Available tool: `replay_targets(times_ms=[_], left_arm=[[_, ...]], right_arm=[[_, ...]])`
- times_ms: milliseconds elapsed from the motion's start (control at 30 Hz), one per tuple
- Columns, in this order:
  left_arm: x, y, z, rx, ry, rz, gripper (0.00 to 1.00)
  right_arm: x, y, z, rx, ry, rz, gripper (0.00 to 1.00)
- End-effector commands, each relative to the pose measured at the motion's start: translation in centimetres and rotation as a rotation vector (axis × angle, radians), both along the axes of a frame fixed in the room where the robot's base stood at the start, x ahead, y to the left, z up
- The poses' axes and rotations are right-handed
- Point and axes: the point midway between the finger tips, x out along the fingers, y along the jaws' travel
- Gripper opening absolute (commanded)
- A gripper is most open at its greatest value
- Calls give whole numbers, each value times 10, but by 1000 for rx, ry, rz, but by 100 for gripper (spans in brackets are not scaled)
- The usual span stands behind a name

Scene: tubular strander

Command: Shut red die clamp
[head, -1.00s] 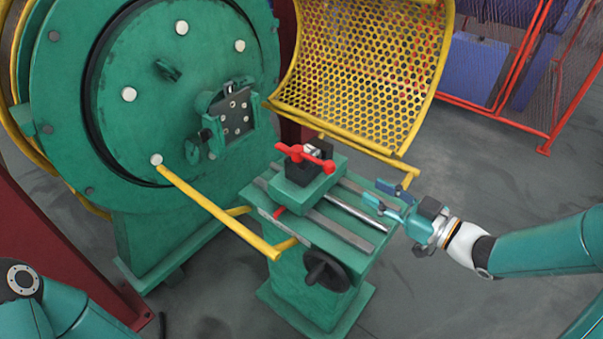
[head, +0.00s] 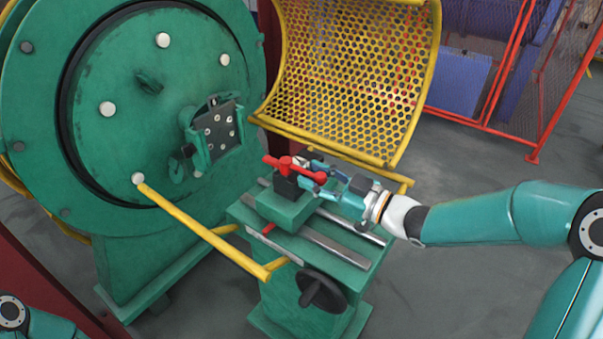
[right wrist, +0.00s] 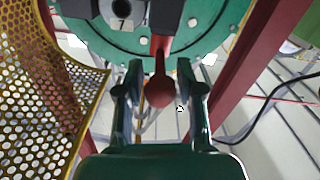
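My left gripper is out of view.
A yellow perforated guard (head: 350,80) stands raised behind the stand. A yellow bar (head: 205,233) runs across on the left, by the large green drum face (head: 120,130). A black handwheel (head: 322,290) is on the stand's front. Grey floor is free at right.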

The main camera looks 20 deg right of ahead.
Motion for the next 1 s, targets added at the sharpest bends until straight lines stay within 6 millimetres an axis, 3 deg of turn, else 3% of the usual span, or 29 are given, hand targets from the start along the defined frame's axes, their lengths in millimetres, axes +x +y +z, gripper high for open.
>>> replay_targets(times_ms=[233, 600, 833, 1000], left_arm=[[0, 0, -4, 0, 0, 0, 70], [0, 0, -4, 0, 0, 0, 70], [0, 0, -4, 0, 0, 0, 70], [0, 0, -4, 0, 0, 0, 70]], right_arm=[[22, 18, 0, 0, -1, 1, 37], [26, 21, 0, 0, 0, 1, 37], [26, 21, 0, 0, 0, 1, 0], [26, 21, 0, 0, 0, 1, 0]])
